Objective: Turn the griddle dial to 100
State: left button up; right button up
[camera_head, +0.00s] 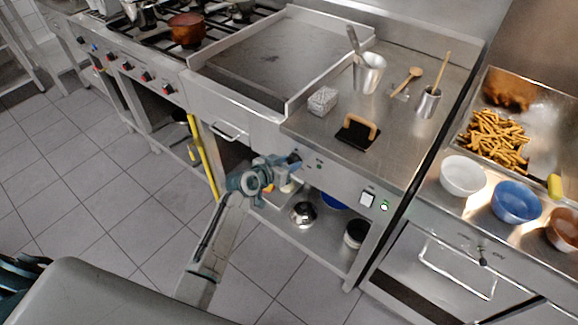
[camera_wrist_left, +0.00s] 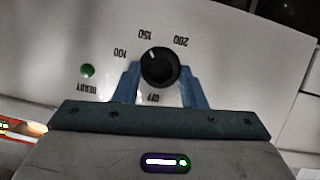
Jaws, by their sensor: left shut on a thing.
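The griddle dial (camera_wrist_left: 160,67) is a round black knob on the steel front panel, filling the middle of the left wrist view. Its white mark points at the 150 label (camera_wrist_left: 145,35). The 100 label (camera_wrist_left: 120,52) is to the left of the knob, 200 to the right and OFF below. My left gripper (camera_wrist_left: 160,86) is shut on the dial, with one blue finger on each side of it. In the head view the left gripper (camera_head: 292,161) is at the front panel below the griddle (camera_head: 270,62), and it hides the dial there. My right gripper is not in view.
A green ready lamp (camera_wrist_left: 88,70) is beside the dial. A black-based press with a wooden handle (camera_head: 358,131) and a wrapped block (camera_head: 323,100) lie on the counter above. A lower shelf (camera_head: 325,240) holds pots. Tiled floor is free to the left.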

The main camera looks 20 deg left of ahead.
pick_arm(q)
jog(key=shift+a+f+n+g+h+b, duration=0.1)
jog(key=shift+f+n+g+h+b, duration=0.05)
jog(key=shift+n+h+b, duration=0.4)
jog(key=shift+a+f+n+g+h+b, duration=0.15)
jog(key=shift+n+h+b, duration=0.2)
jog(key=shift+n+b, duration=0.3)
jog(key=shift+w+n+h+b, duration=0.1)
jog(key=shift+n+h+b, duration=0.3)
jog(key=shift+n+b, duration=0.35)
jog(key=shift+a+n+b, duration=0.1)
jog(key=shift+n+b, duration=0.25)
jog(key=shift+n+h, duration=0.3)
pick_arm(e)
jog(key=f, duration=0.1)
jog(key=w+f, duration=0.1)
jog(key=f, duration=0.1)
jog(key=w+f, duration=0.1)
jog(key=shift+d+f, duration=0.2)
